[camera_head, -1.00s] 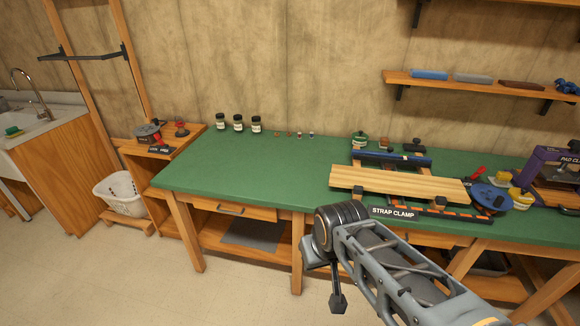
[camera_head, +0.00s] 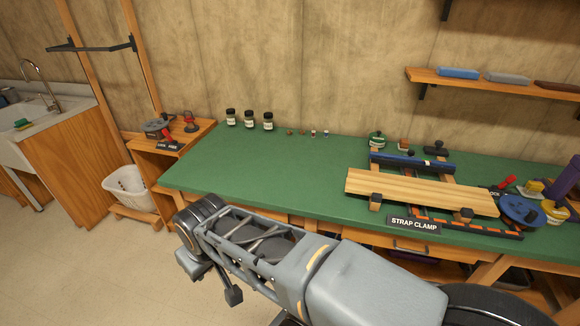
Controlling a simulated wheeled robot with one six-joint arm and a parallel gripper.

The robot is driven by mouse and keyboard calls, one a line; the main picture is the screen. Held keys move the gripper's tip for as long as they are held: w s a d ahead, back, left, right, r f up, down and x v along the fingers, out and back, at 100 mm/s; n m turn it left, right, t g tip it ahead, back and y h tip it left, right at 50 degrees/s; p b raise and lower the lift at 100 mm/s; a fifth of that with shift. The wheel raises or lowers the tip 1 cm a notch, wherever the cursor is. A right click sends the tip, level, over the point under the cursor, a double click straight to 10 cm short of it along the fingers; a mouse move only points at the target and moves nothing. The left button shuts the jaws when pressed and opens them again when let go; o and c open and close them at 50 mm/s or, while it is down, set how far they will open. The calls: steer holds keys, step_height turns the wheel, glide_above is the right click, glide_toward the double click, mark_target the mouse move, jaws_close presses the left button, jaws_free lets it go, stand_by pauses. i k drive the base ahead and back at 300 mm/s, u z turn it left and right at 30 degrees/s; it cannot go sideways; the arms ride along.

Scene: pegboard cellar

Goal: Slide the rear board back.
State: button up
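The pale wooden boards (camera_head: 420,190) lie side by side as a panel on the strap clamp at the right of the green workbench. I cannot clearly tell the rear board from the others; faint lines run along the panel. A dark blue bar (camera_head: 412,163) lies behind the panel. The clamp's label (camera_head: 414,224) reads STRAP CLAMP at the front. My arm crosses the lower middle of the view, and the dark end part that seems to be my gripper (camera_head: 233,295) hangs below the bench front, apart from the boards. Its fingers are too unclear to judge.
Several small jars stand at the back of the green bench (camera_head: 260,170), whose left and middle are clear. A blue round tool (camera_head: 521,210) and glue pots crowd the clamp's right end. A shelf (camera_head: 490,82) hangs above. A white basket (camera_head: 128,196) stands at left.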

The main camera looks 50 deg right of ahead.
mark_target(411, 182)
steer(key=u, duration=0.1)
steer(key=i, duration=0.8)
steer(key=z, duration=0.85)
steer(key=i, duration=0.65)
steer(key=z, duration=0.8)
